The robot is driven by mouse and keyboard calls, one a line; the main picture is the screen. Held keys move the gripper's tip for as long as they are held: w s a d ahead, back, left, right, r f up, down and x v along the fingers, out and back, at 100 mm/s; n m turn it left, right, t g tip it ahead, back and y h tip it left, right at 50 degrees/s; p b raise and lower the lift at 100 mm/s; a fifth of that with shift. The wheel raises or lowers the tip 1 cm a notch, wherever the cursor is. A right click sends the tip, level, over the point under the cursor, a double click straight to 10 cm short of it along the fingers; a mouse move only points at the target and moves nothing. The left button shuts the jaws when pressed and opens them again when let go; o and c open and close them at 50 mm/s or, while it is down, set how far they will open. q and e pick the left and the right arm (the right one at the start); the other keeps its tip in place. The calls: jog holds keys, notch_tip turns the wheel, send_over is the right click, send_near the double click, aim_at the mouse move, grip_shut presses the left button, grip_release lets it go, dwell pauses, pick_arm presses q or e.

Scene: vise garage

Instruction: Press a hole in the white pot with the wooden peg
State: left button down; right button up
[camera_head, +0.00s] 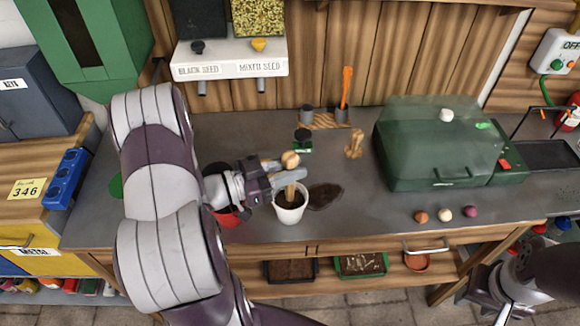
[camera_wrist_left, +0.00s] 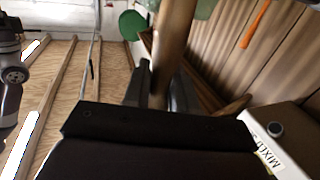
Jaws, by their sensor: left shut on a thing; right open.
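The white pot (camera_head: 289,215) stands on the grey workbench, filled with dark soil. My left gripper (camera_head: 290,171) is shut on the wooden peg (camera_head: 290,188), which is upright over the pot with its lower end at the soil. Whether the tip is in the soil I cannot tell. The peg (camera_wrist_left: 173,40) also shows between the fingers (camera_wrist_left: 162,85) in the left wrist view. My right gripper (camera_head: 508,312) is open and empty at the lower right, away from the pot; its tips are partly cut off.
A red pot (camera_head: 228,216) stands left of the white pot, partly behind my left gripper. A green lidded box (camera_head: 437,150) and several small balls (camera_head: 444,214) are further right. A seed shelf (camera_head: 230,58) hangs behind.

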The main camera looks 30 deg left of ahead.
aim_at(290, 154)
pick_arm(q)
jog(key=shift+r+p, duration=2.95)
jog(key=shift+r, duration=0.4)
jog(key=shift+r, duration=0.1)
notch_tip(290, 154, up, 6)
jog(key=p, duration=0.6)
